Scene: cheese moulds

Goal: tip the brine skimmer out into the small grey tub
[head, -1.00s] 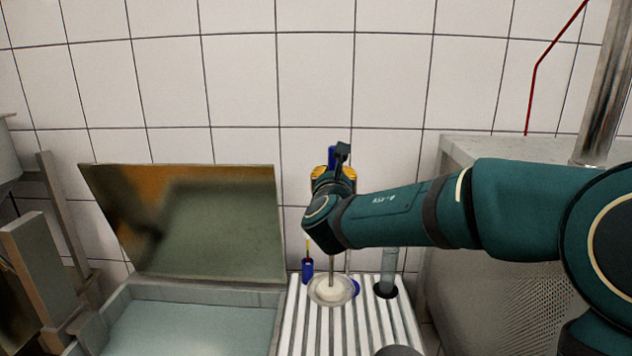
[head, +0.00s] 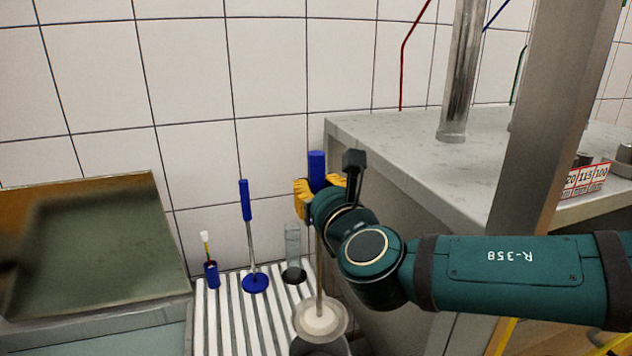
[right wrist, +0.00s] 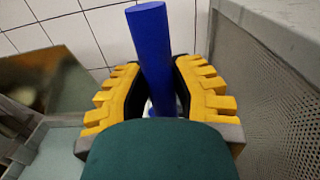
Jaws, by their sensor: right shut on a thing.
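The brine skimmer has a blue handle (head: 317,165), a thin metal rod and a shallow round dish (head: 320,319) with something whitish in it. My right gripper (head: 320,190) is shut on the blue handle, with yellow fingers on both sides. The skimmer hangs upright with its dish level. The handle also shows between the fingers in the right wrist view (right wrist: 152,50). A grey round rim (head: 320,348), probably the small grey tub, shows at the bottom edge just below the dish, partly hidden and cut off. My left gripper is not in view.
A slatted rack (head: 233,325) holds a small blue holder with a brush (head: 211,273), a blue-handled tool on a blue base (head: 247,230) and a clear cylinder (head: 293,250). A grey worktop (head: 400,140) stands at right, a basin with a raised lid (head: 90,245) at left.

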